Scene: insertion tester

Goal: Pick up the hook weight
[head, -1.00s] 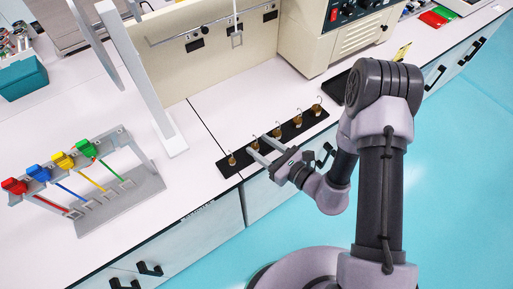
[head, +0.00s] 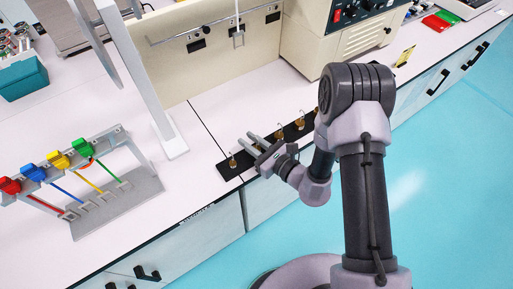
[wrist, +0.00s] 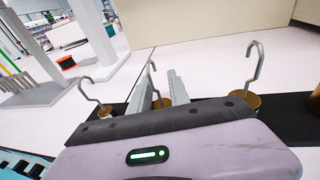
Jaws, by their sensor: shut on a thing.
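Brass hook weights with thin metal hooks stand in a row on a black strip (head: 225,170) near the counter's front edge. My gripper (head: 254,143) is low over the strip, between the leftmost weight (head: 233,162) and another weight (head: 279,134) to the right. In the wrist view, my gripper (wrist: 158,90) has its two fingers closed about one hook weight (wrist: 152,68), whose hook rises between them. Its brass body is mostly hidden by the fingers and gripper housing. Whether it is off the strip cannot be told. Neighbouring weights stand at left (wrist: 89,92) and right (wrist: 253,75).
A rack (head: 130,190) with red, blue, yellow and green handles stands at left. A grey upright post (head: 160,125) is behind the strip's left end. A beige machine (head: 345,35) stands at back right. White counter behind the strip is clear.

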